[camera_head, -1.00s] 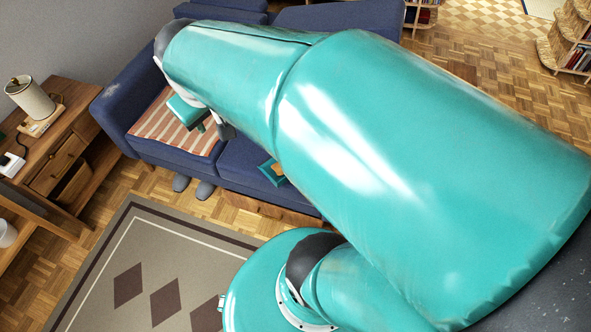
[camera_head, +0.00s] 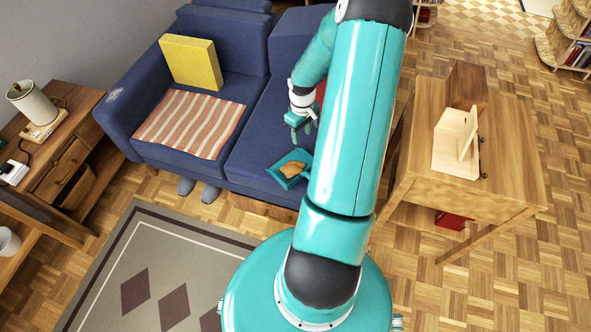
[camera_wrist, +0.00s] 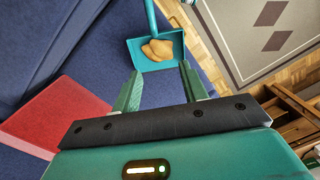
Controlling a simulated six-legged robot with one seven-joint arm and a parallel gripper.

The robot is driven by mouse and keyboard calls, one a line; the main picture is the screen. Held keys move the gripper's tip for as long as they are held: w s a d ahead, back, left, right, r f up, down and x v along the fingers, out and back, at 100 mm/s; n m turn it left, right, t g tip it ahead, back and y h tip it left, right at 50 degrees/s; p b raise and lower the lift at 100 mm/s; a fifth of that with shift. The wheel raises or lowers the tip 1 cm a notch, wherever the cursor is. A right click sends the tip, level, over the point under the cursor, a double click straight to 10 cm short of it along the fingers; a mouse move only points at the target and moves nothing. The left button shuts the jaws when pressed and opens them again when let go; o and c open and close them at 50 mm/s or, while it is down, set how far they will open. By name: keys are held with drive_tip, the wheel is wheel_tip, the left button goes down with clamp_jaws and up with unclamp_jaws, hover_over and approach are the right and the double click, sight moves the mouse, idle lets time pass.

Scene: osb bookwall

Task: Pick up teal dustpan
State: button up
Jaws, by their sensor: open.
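The teal dustpan (camera_head: 298,156) lies on the blue sofa seat near its front edge, partly behind my arm in the head view. Tan lumps (camera_head: 292,170) lie in its pan. In the wrist view the dustpan (camera_wrist: 177,42) is just beyond my fingertips, with its handle (camera_wrist: 150,14) running away to the top edge. My gripper (camera_wrist: 161,75) is open and empty, with its two fingers pointing toward the pan. In the head view my gripper (camera_head: 302,134) hangs above the sofa, behind the dustpan.
The blue sofa (camera_head: 255,130) bears a striped cloth (camera_head: 190,123) and a yellow cushion (camera_head: 191,62). A red flat object (camera_wrist: 62,112) lies left of my gripper in the wrist view. A wooden desk (camera_head: 500,130) stands right of my arm. The patterned rug (camera_head: 190,250) is clear.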

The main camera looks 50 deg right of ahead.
drive_tip(key=y, duration=0.2)
hover_over(309, 175)
drive_tip(key=d, duration=0.2)
drive_tip(key=w+d+f+x, duration=0.1)
drive_tip(key=d+x, duration=0.1)
drive_tip(key=x, duration=0.8)
drive_tip(key=shift+m+t, duration=0.4)
drive_tip(key=x, duration=0.9)
drive_tip(key=d+x, duration=0.1)
drive_tip(key=x, duration=0.3)
drive_tip(key=shift+s+f, duration=0.3)
drive_tip(key=shift+f, duration=0.15)
drive_tip(key=shift+c, duration=0.4)
clamp_jaws()
